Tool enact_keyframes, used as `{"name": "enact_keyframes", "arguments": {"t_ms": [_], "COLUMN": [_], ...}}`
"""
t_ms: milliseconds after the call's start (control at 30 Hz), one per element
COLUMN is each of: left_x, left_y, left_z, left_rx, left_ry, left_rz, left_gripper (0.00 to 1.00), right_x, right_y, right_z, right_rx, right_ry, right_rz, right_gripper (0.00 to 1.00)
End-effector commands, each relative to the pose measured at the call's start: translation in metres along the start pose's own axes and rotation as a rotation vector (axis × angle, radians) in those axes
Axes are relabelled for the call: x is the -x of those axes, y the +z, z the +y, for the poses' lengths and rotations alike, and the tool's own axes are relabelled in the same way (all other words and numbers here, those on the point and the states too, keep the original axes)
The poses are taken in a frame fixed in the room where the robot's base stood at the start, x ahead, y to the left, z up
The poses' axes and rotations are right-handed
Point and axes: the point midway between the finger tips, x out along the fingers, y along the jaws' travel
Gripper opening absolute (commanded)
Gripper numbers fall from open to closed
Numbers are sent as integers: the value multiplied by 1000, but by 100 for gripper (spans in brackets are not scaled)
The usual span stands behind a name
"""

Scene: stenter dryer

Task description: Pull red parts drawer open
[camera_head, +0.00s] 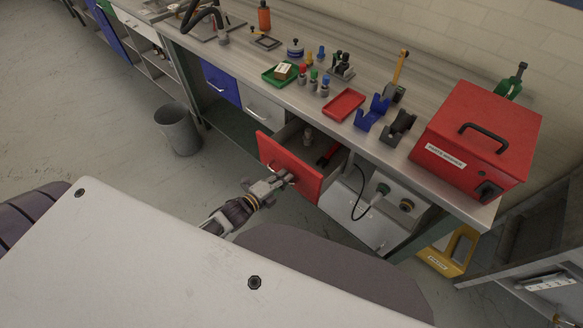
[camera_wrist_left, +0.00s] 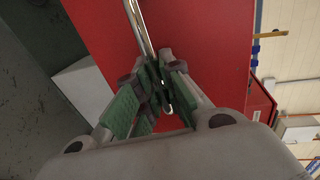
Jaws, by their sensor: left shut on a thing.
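The red parts drawer (camera_head: 305,178) stands pulled out from under the workbench in the head view. Inside it lie a red-handled tool and a small grey part. My left gripper (camera_head: 287,180) is at the drawer's front, shut on its handle. In the left wrist view the shiny metal handle (camera_wrist_left: 139,25) runs between the green-padded fingers of my left gripper (camera_wrist_left: 160,85), against the red drawer front (camera_wrist_left: 205,40). My right gripper is not in view.
The workbench top (camera_head: 290,95) carries a red tray (camera_head: 343,104), a green tray and a large red box (camera_head: 476,137). Blue (camera_head: 221,83) and white (camera_head: 263,105) drawers adjoin the red one. A grey bin (camera_head: 178,128) stands on the floor at left.

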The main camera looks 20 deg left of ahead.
Motion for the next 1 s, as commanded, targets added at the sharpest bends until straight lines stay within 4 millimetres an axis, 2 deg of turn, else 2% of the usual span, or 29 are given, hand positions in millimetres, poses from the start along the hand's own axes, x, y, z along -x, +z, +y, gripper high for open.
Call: {"name": "enact_keyframes", "arguments": {"t_ms": [33, 200, 500, 700, 1000], "left_x": [11, 36, 68, 76, 77], "left_y": [0, 0, 0, 0, 0], "left_z": [3, 9, 16, 18, 18], "left_rx": [2, 1, 1, -1, -1], "left_ry": [10, 10, 8, 7, 6], "left_rz": [-1, -1, -1, 0, 1], "left_gripper": [0, 0, 0, 0, 0], "right_x": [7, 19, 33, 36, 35], "right_y": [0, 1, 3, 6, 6], "right_z": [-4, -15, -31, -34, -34], "right_rx": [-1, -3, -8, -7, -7], "right_ry": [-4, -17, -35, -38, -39], "right_rz": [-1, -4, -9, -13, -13], "right_gripper": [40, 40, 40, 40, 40]}}
